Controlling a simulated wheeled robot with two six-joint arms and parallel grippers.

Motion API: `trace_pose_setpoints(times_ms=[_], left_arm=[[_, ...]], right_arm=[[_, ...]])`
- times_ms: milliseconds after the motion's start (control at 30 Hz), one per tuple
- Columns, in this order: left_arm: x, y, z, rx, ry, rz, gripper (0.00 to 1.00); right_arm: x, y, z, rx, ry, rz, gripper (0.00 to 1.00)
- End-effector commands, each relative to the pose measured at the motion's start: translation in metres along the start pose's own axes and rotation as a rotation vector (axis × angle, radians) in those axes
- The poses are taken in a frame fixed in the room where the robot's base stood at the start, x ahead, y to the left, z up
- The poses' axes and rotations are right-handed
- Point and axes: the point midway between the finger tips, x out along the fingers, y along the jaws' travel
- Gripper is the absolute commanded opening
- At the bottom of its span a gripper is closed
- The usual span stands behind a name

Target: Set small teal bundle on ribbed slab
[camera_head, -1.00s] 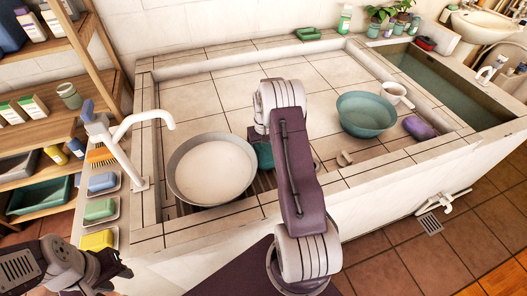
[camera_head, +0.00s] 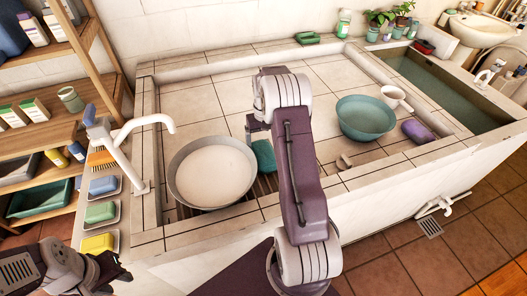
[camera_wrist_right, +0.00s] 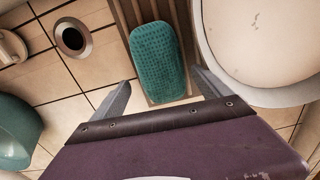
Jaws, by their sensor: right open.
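The small teal bundle (camera_head: 264,156) lies on the ribbed slab (camera_head: 266,184), just right of the big round pan. In the right wrist view the bundle (camera_wrist_right: 158,60) rests lengthwise along the slats of the ribbed slab (camera_wrist_right: 187,52). My right gripper (camera_head: 257,128) is open and empty above the bundle; its two fingers (camera_wrist_right: 158,95) show apart in the wrist view, with the bundle beyond them, clear of both. My arm hides part of the slab in the head view. My left gripper (camera_head: 116,271) is low at the left, away from the basin; its jaws are unclear.
The pale-filled round pan (camera_head: 213,172) stands close left of the bundle. A teal bowl (camera_head: 366,118), white cup (camera_head: 393,97) and purple bundle (camera_head: 417,131) are to the right. A drain hole (camera_wrist_right: 72,38) lies beside the slab. The tiled basin floor behind is clear.

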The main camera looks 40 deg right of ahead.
Motion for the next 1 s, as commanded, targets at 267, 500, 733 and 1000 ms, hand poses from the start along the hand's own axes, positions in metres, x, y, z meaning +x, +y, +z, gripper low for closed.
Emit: trace_pose_setpoints(times_ms=[267,500,733,1000], left_arm=[[-0.004,0.000,0.000,0.000,0.000,0.000,0.36],[-0.004,0.000,-0.001,0.000,0.000,0.000,0.36],[-0.004,0.000,-0.001,0.000,0.000,0.000,0.36],[-0.004,0.000,0.000,0.000,0.000,0.000,0.36]], right_arm=[[-0.043,0.000,0.000,0.000,0.000,0.000,0.88],[-0.048,-0.012,0.007,-0.018,0.001,-0.001,0.88],[-0.057,-0.102,0.098,-0.170,0.048,-0.010,0.88],[-0.046,-0.139,0.215,-0.303,0.091,-0.027,0.88]])
